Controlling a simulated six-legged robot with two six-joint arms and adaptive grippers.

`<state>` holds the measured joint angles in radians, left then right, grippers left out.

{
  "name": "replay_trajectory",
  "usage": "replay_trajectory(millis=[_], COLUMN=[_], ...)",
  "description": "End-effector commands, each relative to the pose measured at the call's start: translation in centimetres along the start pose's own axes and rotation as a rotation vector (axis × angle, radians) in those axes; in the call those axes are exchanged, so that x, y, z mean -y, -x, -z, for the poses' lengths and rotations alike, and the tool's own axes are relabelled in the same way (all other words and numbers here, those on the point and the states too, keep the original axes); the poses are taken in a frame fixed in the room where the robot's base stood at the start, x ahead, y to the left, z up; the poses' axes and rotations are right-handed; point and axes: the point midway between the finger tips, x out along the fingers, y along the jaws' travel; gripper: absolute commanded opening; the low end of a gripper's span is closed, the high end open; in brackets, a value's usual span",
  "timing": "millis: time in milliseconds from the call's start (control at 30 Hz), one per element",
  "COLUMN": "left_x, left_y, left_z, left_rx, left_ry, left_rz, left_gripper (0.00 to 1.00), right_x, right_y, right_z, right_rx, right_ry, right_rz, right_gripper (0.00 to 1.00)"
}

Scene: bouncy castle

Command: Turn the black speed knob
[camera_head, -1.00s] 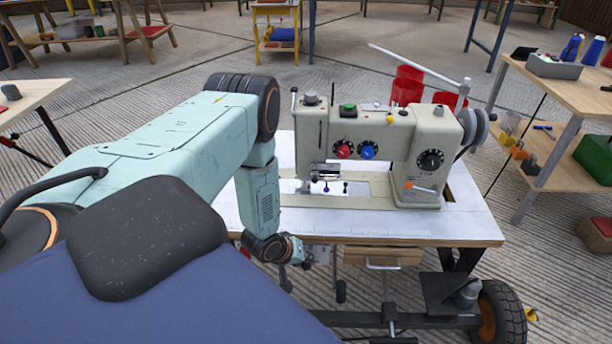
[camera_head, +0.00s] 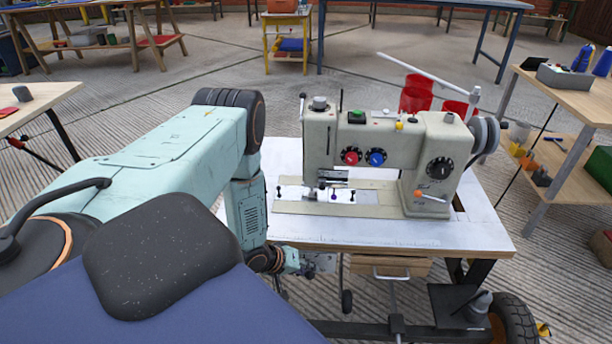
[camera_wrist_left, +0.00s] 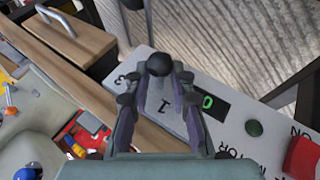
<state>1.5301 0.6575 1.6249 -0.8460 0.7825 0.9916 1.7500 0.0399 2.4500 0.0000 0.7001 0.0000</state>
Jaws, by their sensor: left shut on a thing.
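The black speed knob (camera_wrist_left: 158,64) is a round black ball in the left wrist view, on a pale grey control panel (camera_wrist_left: 236,120) with printed numbers and a green lit display. My left gripper (camera_wrist_left: 157,72) is shut on this knob, with its fingertips on either side of it. In the head view, my left gripper (camera_head: 303,264) is small, below the front edge of the white sewing table, beside the panel (camera_head: 323,263). The knob itself is too small to make out there. My right gripper is not in view.
The cream sewing machine (camera_head: 408,142) stands on the white table (camera_head: 340,232). A wooden drawer (camera_head: 391,267) hangs under the tabletop, right of the gripper.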

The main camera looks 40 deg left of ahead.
Motion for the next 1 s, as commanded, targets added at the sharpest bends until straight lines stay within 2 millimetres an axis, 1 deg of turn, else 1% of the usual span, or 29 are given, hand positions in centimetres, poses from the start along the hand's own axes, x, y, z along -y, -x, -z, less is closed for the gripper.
replay_trajectory(millis=[33, 200, 300, 567, 667, 767, 1000], left_x=[0.2, 0.1, 0.1, 0.0, 0.1, 0.1, 0.1], left_y=[0.0, 0.0, 0.0, 0.0, 0.4, 1.4, 4.5], left_z=[0.0, 0.0, 0.0, 0.0, 0.1, 0.2, 0.2], left_rx=[0.000, 0.000, 0.000, 0.000, -0.002, -0.004, -0.005], left_ry=[0.002, 0.001, 0.001, 0.000, 0.002, 0.006, 0.008], left_rz=[0.005, 0.004, 0.003, 0.002, 0.002, 0.003, 0.002], left_gripper=[0.25, 0.39, 0.46, 0.46, 0.46, 0.46, 0.46], right_x=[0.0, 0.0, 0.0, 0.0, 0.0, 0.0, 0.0], right_y=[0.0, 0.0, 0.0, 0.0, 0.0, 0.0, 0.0], right_z=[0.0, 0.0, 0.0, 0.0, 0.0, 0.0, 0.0], right_rx=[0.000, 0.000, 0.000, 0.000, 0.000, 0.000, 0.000], right_ry=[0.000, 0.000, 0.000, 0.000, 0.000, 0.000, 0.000], right_rz=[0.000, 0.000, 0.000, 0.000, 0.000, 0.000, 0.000], right_gripper=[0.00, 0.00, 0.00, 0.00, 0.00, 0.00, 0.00])
